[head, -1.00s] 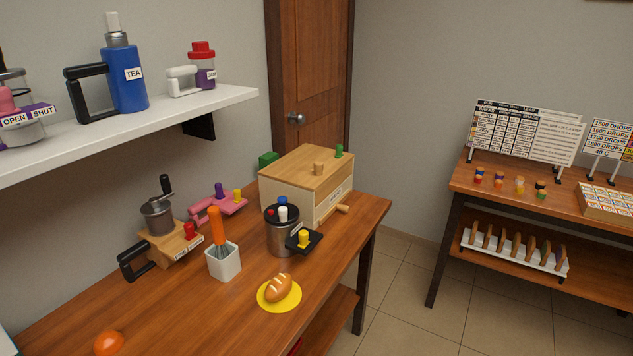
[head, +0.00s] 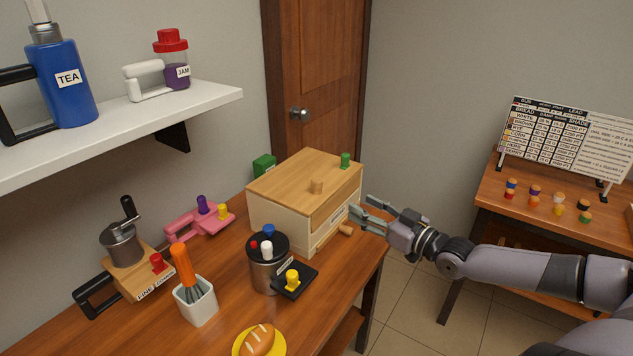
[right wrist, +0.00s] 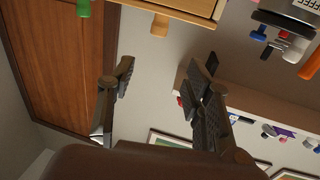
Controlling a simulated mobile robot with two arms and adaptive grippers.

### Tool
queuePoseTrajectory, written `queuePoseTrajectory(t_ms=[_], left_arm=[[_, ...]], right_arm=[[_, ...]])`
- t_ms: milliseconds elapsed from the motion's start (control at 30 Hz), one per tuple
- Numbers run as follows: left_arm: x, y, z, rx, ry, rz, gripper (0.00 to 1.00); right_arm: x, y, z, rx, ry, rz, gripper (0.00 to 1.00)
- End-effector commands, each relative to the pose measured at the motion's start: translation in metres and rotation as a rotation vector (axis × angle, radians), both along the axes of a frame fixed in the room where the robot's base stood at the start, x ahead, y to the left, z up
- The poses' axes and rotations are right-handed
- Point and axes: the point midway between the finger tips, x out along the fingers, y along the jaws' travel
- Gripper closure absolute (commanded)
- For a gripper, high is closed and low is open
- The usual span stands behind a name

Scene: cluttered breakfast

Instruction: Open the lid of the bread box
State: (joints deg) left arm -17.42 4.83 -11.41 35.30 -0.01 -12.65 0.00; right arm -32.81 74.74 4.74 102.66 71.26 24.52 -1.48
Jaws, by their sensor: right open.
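The bread box (head: 278,213) is a cream box with a wooden top, standing at the far right end of the wooden counter. The lid looks closed. My right gripper (head: 364,210) is open and empty beside the box's front right side, close to the label. In the right wrist view the box's edge (right wrist: 190,8) shows at the top, beyond the open fingers. My left gripper is not in view.
Left of the box stand a dark canister (head: 268,270), a whisk holder (head: 196,303), a grinder (head: 122,246) and a pink device (head: 190,222). Bread (head: 257,340) lies on a yellow plate at the front. A shelf (head: 120,125) overhangs the left. A second table (head: 555,215) stands right.

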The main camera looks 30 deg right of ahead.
Motion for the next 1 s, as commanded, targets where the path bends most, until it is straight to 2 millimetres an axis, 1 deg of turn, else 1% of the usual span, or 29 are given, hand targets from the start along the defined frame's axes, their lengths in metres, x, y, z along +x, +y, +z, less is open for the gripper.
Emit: queuePoseTrajectory(t_ms=[33,267,567,1000], left_arm=[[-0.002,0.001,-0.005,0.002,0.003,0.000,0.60],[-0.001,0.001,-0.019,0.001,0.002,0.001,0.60],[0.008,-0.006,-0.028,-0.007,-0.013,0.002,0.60],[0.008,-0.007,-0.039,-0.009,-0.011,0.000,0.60]], right_arm=[[0.004,0.000,-0.001,0.000,-0.004,-0.001,0.54],[0.024,0.004,-0.001,-0.002,-0.005,-0.001,0.54],[0.048,0.008,-0.001,-0.001,-0.004,-0.002,0.54],[0.087,0.016,-0.001,-0.003,-0.003,-0.002,0.54]])
